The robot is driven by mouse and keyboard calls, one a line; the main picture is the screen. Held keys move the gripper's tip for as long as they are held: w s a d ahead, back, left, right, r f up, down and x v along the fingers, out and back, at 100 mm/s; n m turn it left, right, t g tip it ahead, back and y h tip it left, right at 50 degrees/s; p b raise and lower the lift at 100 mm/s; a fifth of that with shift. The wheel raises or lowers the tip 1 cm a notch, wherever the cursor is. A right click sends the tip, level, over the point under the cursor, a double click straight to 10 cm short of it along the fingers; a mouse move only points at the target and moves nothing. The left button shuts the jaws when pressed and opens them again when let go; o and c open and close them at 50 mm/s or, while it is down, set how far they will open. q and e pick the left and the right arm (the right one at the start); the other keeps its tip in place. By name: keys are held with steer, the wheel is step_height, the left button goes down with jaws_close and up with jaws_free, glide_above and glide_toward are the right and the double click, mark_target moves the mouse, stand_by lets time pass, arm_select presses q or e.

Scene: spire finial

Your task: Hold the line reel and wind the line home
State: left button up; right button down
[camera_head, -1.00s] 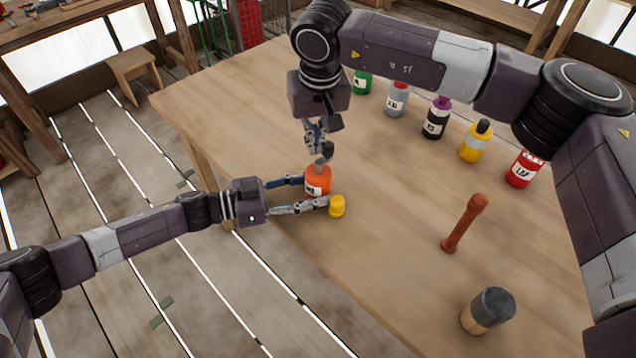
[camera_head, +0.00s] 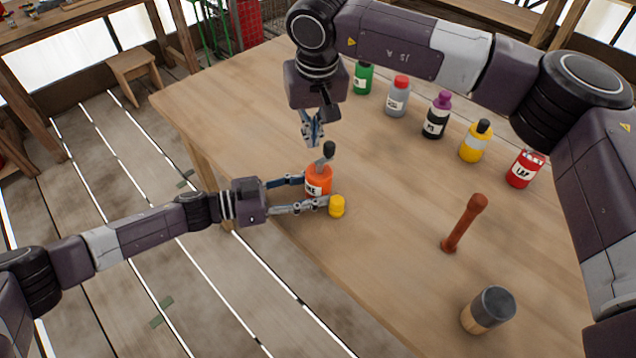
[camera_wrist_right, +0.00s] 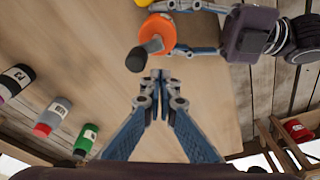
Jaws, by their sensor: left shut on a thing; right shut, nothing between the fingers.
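The line reel (camera_head: 318,182) is an orange, round-bodied piece with a white label, near the table's left edge. A grey crank with a black knob (camera_head: 329,149) sits on its top. The reel also shows in the right wrist view (camera_wrist_right: 158,31), with the black knob (camera_wrist_right: 136,60) swung out to its lower left. My left gripper (camera_head: 317,192) is shut on the reel's body, one finger on each side. My right gripper (camera_head: 312,142) is shut and empty, behind and above the crank. Its fingertips also show in the right wrist view (camera_wrist_right: 160,76), apart from the knob. No line is visible.
A yellow cap-like piece (camera_head: 337,206) stands close beside the reel and left fingertip. Several bottles stand in a row at the back, among them a black one (camera_head: 434,120) and a red one (camera_head: 523,170).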

arm_select(q)
steer(key=shift+f, duration=0.1)
arm_select(e)
steer(key=shift+r, duration=2.7)
arm_select(q)
steer(key=o, duration=0.9)
steer(key=shift+o, duration=0.2)
